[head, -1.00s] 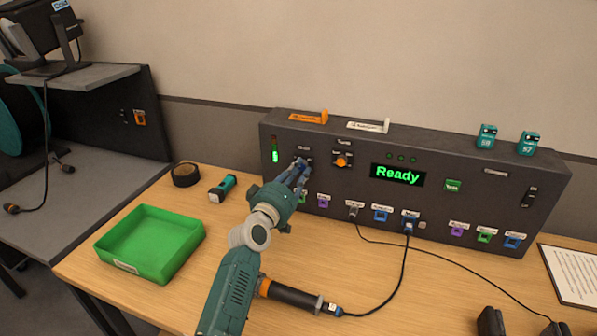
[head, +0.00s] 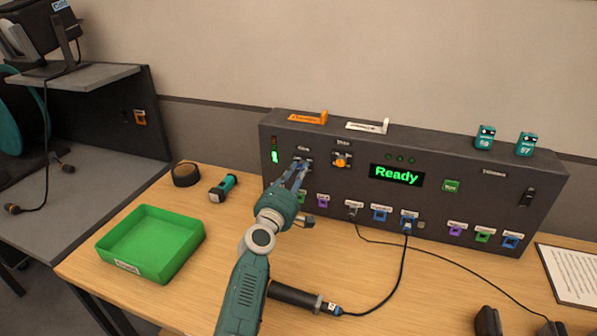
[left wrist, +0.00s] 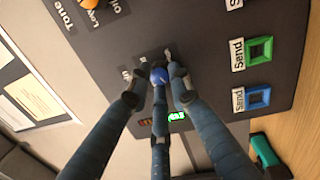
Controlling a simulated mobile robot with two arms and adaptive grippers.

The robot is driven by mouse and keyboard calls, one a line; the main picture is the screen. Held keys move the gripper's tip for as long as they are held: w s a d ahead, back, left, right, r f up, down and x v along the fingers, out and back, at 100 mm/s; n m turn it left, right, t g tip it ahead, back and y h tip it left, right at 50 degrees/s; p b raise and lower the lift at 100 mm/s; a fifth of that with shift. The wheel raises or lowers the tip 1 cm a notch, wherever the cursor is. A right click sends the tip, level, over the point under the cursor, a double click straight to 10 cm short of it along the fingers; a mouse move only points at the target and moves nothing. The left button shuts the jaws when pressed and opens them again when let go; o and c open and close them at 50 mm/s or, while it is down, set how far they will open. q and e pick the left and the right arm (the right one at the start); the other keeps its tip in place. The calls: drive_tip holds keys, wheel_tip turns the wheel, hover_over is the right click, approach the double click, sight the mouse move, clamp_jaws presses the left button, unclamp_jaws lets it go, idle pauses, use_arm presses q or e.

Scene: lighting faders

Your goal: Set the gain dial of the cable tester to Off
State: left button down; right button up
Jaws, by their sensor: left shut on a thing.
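The cable tester (head: 455,205) is a long dark box at the back of the table, its green display reading "Ready". Its gain dial is a blue knob (left wrist: 158,75) in the left wrist view, below the "Gain" label at the tester's left end in the head view. My left gripper (head: 299,170) reaches the panel there. Its blue fingers are shut around the knob in the left wrist view (left wrist: 158,82). The fingers cover much of the dial and its markings, so I cannot read its setting. My right gripper is not in view.
An orange tone dial (head: 342,160) sits just right of the gain dial. Sockets line the panel's lower edge, with a black cable (head: 402,275) plugged in. A green tray (head: 125,265), a teal torch-like item (head: 223,188) and a black roll (head: 186,174) lie left of my arm.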

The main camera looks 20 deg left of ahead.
use_arm(q)
drive_tip(key=shift+n+p, duration=0.3)
drive_tip(key=shift+n, duration=1.7)
drive_tip(key=shift+f, duration=0.1)
drive_tip(key=c, duration=1.6)
unclamp_jaws()
drive_tip(key=shift+o, duration=0.2)
